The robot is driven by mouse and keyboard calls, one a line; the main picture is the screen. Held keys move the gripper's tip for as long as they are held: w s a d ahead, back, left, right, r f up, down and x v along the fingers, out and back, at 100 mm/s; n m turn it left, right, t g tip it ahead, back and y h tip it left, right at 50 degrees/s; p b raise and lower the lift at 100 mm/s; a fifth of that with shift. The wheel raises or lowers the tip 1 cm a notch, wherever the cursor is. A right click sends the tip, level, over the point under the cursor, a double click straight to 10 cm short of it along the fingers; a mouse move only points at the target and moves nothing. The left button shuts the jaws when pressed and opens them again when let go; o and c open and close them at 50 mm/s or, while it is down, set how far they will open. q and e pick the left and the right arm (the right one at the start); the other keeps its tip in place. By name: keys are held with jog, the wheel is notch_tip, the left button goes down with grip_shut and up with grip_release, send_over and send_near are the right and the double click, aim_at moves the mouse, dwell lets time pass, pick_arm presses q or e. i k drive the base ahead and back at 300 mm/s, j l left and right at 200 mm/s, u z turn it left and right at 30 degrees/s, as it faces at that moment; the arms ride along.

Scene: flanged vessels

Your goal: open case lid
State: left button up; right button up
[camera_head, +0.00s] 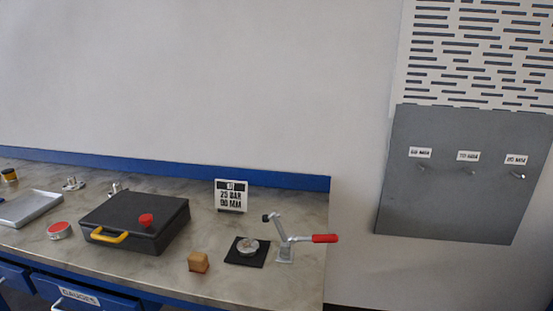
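The black case (150,207) lies shut on the grey worktop, left of the middle. Its lid is down flat. A yellow handle (108,236) is on its front side, and a red round knob or cap (146,220) shows at the front of the lid. Neither of my grippers shows in the head view.
Left of the case are a red-topped tin (59,230) and a metal tray (32,207). To the right are a wooden block (198,262), a metal part on a black pad (247,250), a red-handled toggle clamp (290,241) and a "25 BAR" sign (231,195).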

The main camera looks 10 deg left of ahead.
aim_at(121, 213)
jog(key=u, duration=1.35)
